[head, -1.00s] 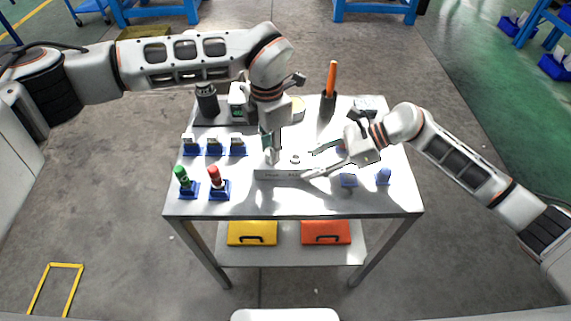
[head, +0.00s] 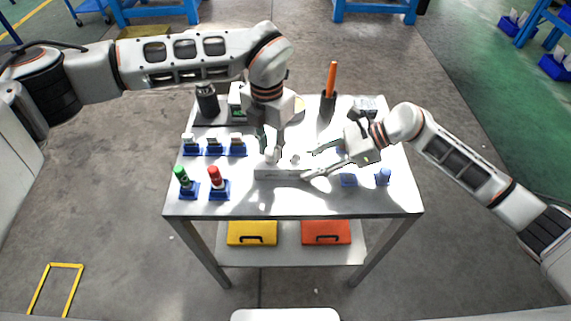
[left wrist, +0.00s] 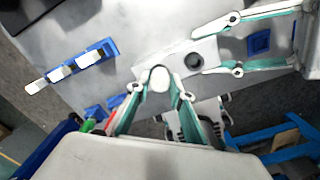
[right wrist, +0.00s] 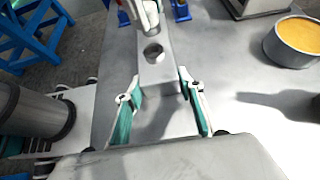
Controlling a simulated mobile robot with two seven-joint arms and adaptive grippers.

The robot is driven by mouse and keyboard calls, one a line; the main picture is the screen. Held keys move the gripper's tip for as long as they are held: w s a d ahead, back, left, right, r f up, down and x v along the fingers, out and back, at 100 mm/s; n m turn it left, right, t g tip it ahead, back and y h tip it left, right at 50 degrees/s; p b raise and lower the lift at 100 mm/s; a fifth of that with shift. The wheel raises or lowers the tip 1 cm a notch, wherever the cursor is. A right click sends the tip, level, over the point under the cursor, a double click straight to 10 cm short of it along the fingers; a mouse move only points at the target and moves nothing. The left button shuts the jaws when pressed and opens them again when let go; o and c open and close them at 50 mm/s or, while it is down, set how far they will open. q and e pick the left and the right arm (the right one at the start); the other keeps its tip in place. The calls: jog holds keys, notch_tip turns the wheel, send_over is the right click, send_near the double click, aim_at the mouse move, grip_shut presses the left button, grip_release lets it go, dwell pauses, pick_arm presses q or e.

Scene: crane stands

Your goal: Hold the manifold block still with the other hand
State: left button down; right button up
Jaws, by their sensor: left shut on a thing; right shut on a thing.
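The manifold block (head: 277,175) is a pale grey bar lying at the middle of the table, with a round dark hole in its top, clear in the left wrist view (left wrist: 208,48). My right gripper (head: 310,165) is shut on the block's right end, one finger along each long side, as the right wrist view (right wrist: 160,103) shows. My left gripper (head: 272,150) points down over the block's left part, shut on a white round-topped fitting (left wrist: 159,78). The fitting's lower end is hidden, so I cannot tell how deep it sits in the block.
Blue holders with a green-topped piece (head: 182,178) and a red-topped piece (head: 216,179) stand at left. Three small blue holders (head: 214,147) are behind them. A round tin (right wrist: 297,40), an orange-handled tool (head: 332,78) and a dark cylinder (head: 207,100) stand at the back.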

pick_arm(q)
jog(key=n, duration=0.4)
jog(key=shift+r, duration=0.1)
jog(key=shift+n, duration=0.6)
jog(key=shift+n, duration=2.6)
jog(key=n, duration=0.4)
jog(key=shift+n, duration=0.5)
